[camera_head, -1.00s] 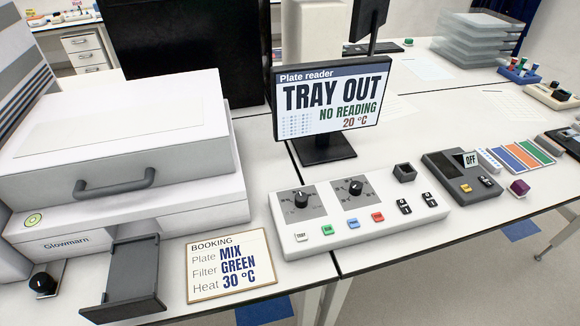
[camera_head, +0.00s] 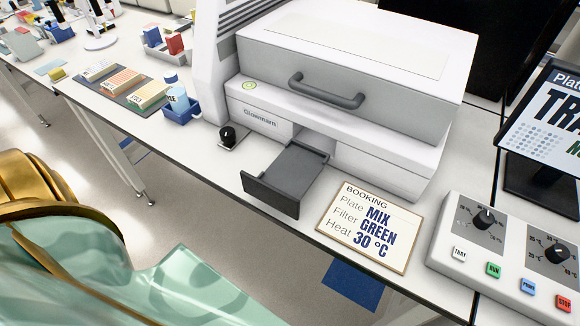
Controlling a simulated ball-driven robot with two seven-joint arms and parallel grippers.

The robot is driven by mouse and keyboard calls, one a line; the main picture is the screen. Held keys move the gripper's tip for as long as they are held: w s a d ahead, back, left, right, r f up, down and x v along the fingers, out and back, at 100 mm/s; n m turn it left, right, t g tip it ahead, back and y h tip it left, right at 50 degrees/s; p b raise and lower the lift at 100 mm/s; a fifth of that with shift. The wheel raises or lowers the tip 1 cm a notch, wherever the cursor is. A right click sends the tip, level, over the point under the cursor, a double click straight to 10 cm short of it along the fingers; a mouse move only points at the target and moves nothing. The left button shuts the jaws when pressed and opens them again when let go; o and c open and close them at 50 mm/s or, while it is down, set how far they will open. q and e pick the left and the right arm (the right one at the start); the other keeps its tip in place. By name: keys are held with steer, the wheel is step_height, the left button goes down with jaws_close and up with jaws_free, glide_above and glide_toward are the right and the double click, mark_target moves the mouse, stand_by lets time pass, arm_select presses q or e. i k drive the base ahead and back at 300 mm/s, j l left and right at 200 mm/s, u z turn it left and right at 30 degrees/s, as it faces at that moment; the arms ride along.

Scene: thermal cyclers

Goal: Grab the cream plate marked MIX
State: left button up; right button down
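The booking card (camera_head: 371,226) reads MIX, GREEN, 30 °C. Neither gripper shows; a gold and teal part of mine fills the lower left.
A blue holder (camera_head: 181,112) with a white labelled item stands between the mat and the reader. A black knob (camera_head: 228,136) sits beside the reader. A control panel (camera_head: 510,250) and the screen (camera_head: 550,120) are at the right.

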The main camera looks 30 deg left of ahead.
mark_target(99, 70)
steer(key=i+j+u, duration=0.1)
steer(key=u, duration=0.25)
steer(key=j+u, duration=0.1)
steer(key=u, duration=0.25)
steer(key=i+u, duration=0.15)
steer(key=u, duration=0.2)
